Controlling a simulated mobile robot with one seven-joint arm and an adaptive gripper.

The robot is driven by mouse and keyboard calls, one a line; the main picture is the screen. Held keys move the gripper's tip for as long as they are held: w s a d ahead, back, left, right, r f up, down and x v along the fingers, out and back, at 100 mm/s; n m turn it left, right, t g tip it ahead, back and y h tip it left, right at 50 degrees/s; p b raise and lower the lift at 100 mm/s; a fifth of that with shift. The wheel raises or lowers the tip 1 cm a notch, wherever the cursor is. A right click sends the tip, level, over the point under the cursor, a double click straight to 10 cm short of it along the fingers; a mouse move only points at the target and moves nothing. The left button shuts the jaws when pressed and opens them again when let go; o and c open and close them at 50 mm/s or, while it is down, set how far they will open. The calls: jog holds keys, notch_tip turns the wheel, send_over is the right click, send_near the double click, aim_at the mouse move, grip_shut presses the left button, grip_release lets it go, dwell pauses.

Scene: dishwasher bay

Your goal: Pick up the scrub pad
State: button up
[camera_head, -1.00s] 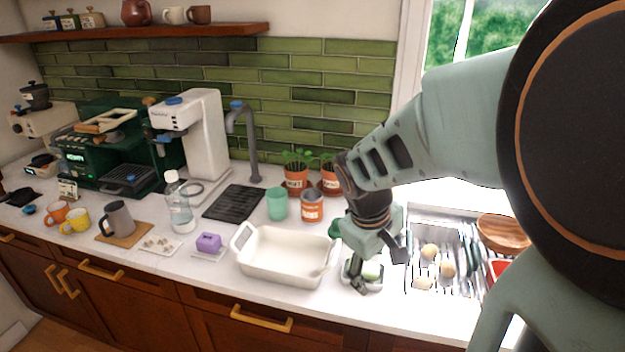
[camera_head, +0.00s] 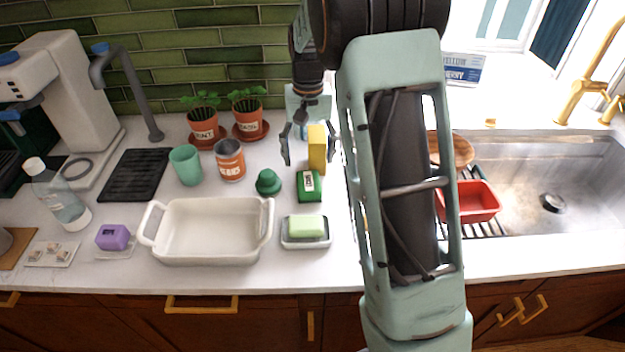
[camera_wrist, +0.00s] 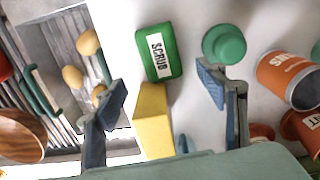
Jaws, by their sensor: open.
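The scrub pad (camera_head: 309,187) is a green block with a white label, lying on the counter behind the soap dish. In the wrist view the scrub pad (camera_wrist: 171,66) shows its SCRUB label, just ahead of the fingertips. My gripper (camera_head: 308,152) is open behind the pad in the head view. In the wrist view my gripper (camera_wrist: 162,84) has its fingers spread, with the pad beyond them. A yellow block (camera_head: 317,148) shows between the fingers, closer to one; it also shows in the wrist view (camera_wrist: 152,120). I cannot tell whether it touches a finger.
A green knobbed brush (camera_head: 268,183) sits left of the pad. A dish with green soap (camera_head: 307,228) is in front. A white baking dish (camera_head: 207,257) stands front left. An orange-grey can (camera_head: 229,160) and potted herbs (camera_head: 203,122) are behind. The drying rack and sink (camera_head: 560,180) are right.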

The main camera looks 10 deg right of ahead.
aim_at(308, 181)
jog(key=f, duration=0.5)
jog(key=f+p, duration=0.1)
jog(key=f, duration=0.2)
jog(key=shift+s+a+f, duration=0.15)
jog(key=shift+s+f, duration=0.15)
jog(key=shift+s, duration=0.1)
jog(key=c, duration=1.2)
